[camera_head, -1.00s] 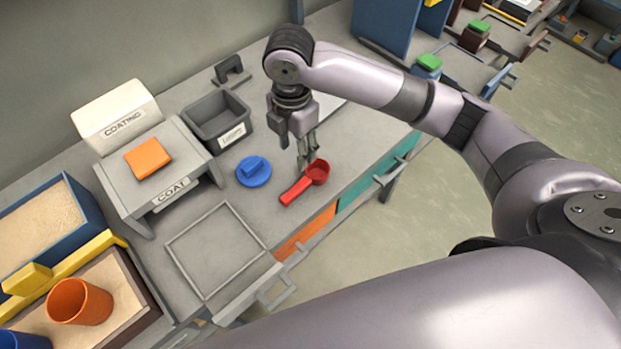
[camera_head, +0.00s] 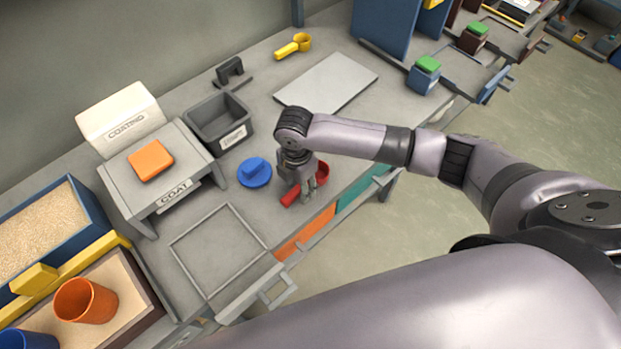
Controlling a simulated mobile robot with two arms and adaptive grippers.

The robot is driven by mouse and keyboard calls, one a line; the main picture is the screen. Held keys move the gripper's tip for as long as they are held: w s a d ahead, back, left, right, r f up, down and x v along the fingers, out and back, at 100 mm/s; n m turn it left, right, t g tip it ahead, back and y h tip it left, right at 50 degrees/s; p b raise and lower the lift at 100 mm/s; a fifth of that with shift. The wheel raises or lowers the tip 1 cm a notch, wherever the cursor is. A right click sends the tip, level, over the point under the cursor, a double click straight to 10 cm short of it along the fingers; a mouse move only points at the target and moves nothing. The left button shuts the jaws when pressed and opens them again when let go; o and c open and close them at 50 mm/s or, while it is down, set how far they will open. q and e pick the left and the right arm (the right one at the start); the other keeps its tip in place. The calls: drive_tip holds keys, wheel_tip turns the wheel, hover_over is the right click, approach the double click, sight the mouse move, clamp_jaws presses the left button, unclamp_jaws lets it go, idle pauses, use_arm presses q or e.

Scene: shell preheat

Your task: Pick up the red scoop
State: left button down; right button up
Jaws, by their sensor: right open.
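The red scoop (camera_head: 322,172) lies on the grey bench near its front edge. Its handle (camera_head: 289,198) points to the lower left and its cup is at the upper right. My right gripper (camera_head: 305,198) points down right over the scoop, with its open fingers around or just above the handle. The gripper hides the middle of the scoop, so I cannot tell whether the fingers touch it. My left gripper is not in view.
A blue lid (camera_head: 256,173) lies just left of the gripper. A grey bin (camera_head: 220,121), a COAT stand (camera_head: 190,160) with an orange block (camera_head: 150,160), and a square frame (camera_head: 218,245) are further left. A grey plate (camera_head: 328,82) and yellow scoop (camera_head: 294,45) lie behind.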

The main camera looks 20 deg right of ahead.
drive_tip(key=shift+f, duration=0.95)
drive_tip(key=shift+c, duration=0.2)
clamp_jaws()
